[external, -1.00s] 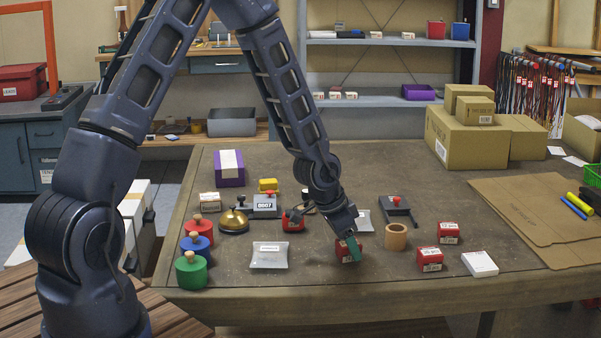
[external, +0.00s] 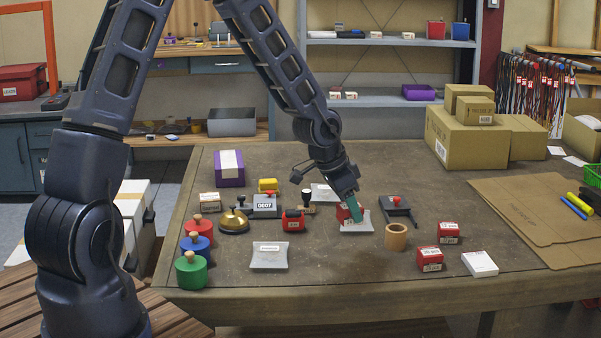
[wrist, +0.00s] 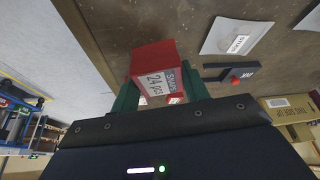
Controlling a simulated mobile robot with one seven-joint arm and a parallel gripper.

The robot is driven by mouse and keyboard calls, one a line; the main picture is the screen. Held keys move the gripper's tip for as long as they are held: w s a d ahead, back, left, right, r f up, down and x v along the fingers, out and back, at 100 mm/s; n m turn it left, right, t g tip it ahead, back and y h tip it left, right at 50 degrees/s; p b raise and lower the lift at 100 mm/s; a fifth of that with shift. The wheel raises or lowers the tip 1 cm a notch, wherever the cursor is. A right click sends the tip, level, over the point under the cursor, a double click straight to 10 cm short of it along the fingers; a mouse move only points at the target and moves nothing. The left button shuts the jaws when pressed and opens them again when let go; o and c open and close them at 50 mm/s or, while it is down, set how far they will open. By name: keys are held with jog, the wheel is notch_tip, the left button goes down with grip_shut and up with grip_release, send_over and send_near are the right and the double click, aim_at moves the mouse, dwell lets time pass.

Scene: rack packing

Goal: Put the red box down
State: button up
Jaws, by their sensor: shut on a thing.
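The red box (external: 342,212) is held between the green fingers of my gripper (external: 355,208). In the wrist view the red box (wrist: 152,58) sits between the fingertips, with its white printed label facing the camera. In the external view the fingers partly hide it. It is just above or behind a silver pouch (external: 354,229); I cannot tell whether they touch.
Other red boxes stand on the table (external: 330,290): one at left (external: 293,222), two at right (external: 430,265) (external: 448,238). A wooden ring (external: 396,240), a black stamp pad (external: 398,208) and another pouch (external: 268,260) lie nearby. The front middle is clear.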

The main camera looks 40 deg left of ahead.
notch_tip(320, 180, up, 11)
notch_tip(320, 180, up, 5)
jog(key=n+y, duration=0.6)
jog(key=n, duration=1)
send_over(229, 157)
jog(key=s+d, duration=0.1)
jog(key=shift+g, duration=0.4)
notch_tip(229, 157, down, 19)
jog(key=shift+s+f, duration=0.1)
jog(key=shift+f, duration=0.1)
jog(key=o, duration=1)
